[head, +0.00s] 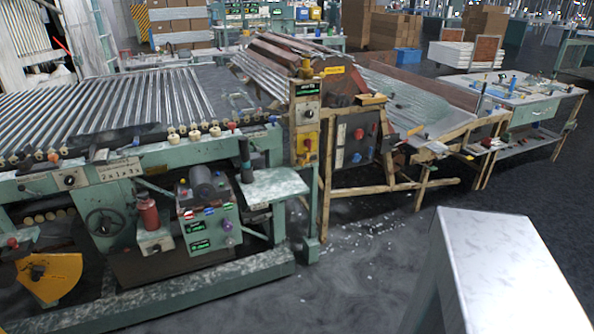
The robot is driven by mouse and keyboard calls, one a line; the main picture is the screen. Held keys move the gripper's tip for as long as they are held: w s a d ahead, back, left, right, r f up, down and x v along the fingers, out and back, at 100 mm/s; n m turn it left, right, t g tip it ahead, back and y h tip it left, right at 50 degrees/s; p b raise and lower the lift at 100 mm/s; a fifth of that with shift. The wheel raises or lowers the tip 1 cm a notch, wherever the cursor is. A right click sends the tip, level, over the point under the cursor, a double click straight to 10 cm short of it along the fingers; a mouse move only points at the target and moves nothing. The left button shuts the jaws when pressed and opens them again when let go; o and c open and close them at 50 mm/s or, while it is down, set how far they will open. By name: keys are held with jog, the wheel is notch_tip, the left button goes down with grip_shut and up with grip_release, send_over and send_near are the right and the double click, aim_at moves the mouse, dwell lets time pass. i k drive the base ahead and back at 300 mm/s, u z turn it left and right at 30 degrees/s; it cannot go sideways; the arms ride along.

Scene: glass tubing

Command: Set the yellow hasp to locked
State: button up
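I cannot make out a hasp for certain in the head view. A yellow panel (307,148) with a small red part is on the upright post right of the tube machine, below a green display (306,89). A yellow fan-shaped plate (50,277) with a dark knob is at the lower left, low on the machine's front. Either may carry the hasp; its locked or unlocked state is too small to tell. My gripper is not in view.
The green tube machine (160,285) fills the left, with a handwheel (104,222) and a control box (208,225) on its front. A wooden-framed rack (352,190) stands right of the post. A workbench (530,112) stands farther right. Grey floor (350,280) lies open in front.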

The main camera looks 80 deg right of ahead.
aim_at(302, 161)
jog(key=u, duration=0.1)
jog(key=k, duration=1.75)
jog(key=z, duration=0.75)
jog(key=i, duration=1.05)
jog(key=u, duration=0.1)
